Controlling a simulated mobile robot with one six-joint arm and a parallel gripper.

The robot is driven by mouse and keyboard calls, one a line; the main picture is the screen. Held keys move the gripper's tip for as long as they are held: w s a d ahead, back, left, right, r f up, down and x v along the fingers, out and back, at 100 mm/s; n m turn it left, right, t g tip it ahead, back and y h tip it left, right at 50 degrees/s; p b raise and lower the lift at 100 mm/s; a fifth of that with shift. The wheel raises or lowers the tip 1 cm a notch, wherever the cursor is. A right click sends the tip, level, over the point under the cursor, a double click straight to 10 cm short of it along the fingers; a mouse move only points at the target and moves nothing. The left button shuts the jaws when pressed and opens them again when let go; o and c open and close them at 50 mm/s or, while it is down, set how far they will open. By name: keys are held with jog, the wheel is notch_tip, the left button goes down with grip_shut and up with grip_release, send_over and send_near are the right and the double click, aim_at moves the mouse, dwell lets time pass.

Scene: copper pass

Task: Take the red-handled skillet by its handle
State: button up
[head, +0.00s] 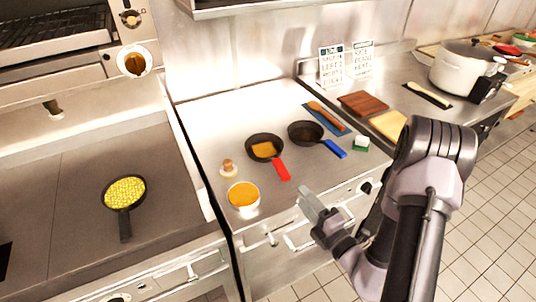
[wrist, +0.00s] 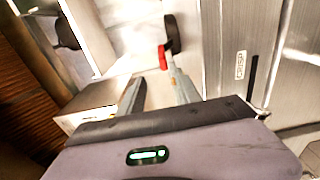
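The red-handled skillet (head: 257,139) sits on the steel counter with something orange-brown in its pan. Its red handle (head: 281,170) points toward the counter's front edge. In the wrist view the red handle (wrist: 162,58) shows just beyond my fingertips, with part of the dark pan (wrist: 171,33) behind it. My gripper (head: 308,201) is in front of the counter, to the right of and nearer than the handle, apart from it. In the wrist view my gripper (wrist: 155,76) has its fingers apart with nothing between them.
A blue-handled skillet (head: 304,131) stands just right of the red-handled one. A bowl of orange food (head: 243,195) and a small wooden-topped item (head: 229,168) are to its left. A black skillet with yellow food (head: 124,192) stands on the left surface. A white pot (head: 464,70) is at back right.

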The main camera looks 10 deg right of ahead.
aim_at(277, 165)
jog(key=x, duration=0.5)
jog(key=b+x, duration=0.1)
jog(key=x, duration=0.4)
jog(key=f+b+x, duration=0.1)
jog(key=x, duration=0.4)
jog(key=shift+r, duration=0.1)
grip_shut()
dwell(0.7)
